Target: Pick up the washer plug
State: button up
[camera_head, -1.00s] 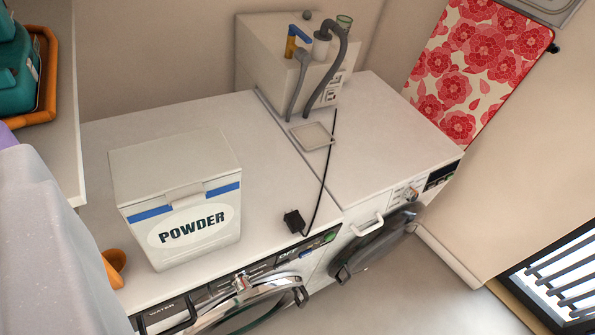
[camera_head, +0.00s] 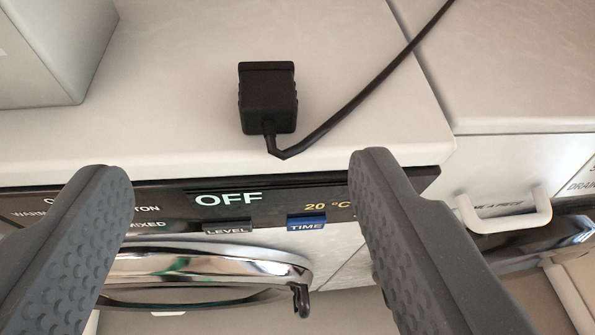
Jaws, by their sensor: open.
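The washer plug (camera_head: 267,97) is a black block lying on the white washer top, near its front edge. Its black cord (camera_head: 365,92) leaves the near side of the plug, bends, and runs up to the right out of view. My gripper (camera_head: 240,172) is open and empty. Its two grey fingers show at the lower left and lower right, with the plug above and between their tips in the picture. The fingers do not appear to touch the plug.
The powder box (camera_head: 45,55) stands at the upper left. Below the top edge is the washer's control panel (camera_head: 265,205), reading OFF, above a chrome door rim (camera_head: 200,262). The neighbouring machine has a white handle (camera_head: 507,215). The top around the plug is clear.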

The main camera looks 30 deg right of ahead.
aim_at(268, 90)
jog(key=x, duration=0.8)
jog(key=shift+w+d+f+b, duration=0.1)
jog(key=shift+d+f+b, duration=0.05)
jog(key=shift+f+b, duration=0.35)
jog(key=x, duration=0.3)
jog(key=shift+w+d+f, duration=0.15)
jog(key=shift+d+f, duration=0.1)
jog(key=shift+d, duration=0.15)
jog(key=shift+w+d+f+b, duration=0.2)
jog(key=shift+w+d+b, duration=0.1)
jog(key=shift+w, duration=0.35)
jog(key=c, duration=1.2)
jog(key=shift+o, duration=0.2)
